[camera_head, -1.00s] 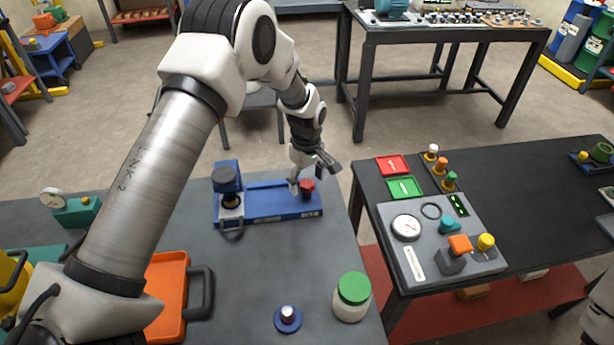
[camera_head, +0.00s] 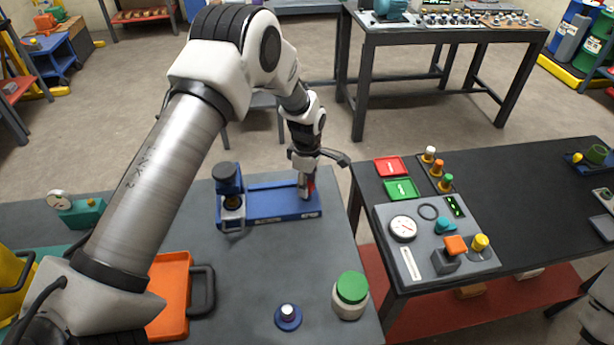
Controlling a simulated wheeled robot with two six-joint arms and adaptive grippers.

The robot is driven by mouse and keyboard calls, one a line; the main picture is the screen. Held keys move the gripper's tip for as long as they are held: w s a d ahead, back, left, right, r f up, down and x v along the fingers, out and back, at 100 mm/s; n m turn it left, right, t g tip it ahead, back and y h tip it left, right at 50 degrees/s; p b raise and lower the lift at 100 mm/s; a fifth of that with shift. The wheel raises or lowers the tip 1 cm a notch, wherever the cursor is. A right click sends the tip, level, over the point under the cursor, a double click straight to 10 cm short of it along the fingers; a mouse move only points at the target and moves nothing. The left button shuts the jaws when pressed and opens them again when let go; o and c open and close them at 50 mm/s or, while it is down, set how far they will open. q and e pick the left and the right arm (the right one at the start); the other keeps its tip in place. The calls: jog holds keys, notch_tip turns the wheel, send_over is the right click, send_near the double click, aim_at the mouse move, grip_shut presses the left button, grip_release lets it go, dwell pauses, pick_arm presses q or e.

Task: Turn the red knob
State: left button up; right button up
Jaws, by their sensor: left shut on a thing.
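The red knob (camera_head: 312,186) sits at the right end of a blue base (camera_head: 272,204) on the left dark table. My left gripper (camera_head: 306,190) points down over it and is shut on it. The fingers hide much of the knob. The base also carries a blue post-like part with a dark top (camera_head: 228,180) at its left end. My right gripper is not in view.
An orange tray (camera_head: 172,290), a blue round piece with a white button (camera_head: 288,315) and a green-lidded jar (camera_head: 350,294) stand nearer on the same table. A grey control panel (camera_head: 420,262) is on the right table, past a gap.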

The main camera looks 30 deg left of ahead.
pick_arm(q)
jog(key=n+p, duration=0.2)
jog(key=n, duration=0.5)
jog(key=shift+r+p, duration=0.2)
jog(key=shift+p, duration=0.15)
jog(key=shift+f+n, duration=0.25)
jog(key=shift+n, duration=0.85)
jog(key=o, duration=0.9)
jog(key=shift+c, duration=0.2)
jog(key=shift+o, duration=1.1)
jog(key=shift+a, duration=0.1)
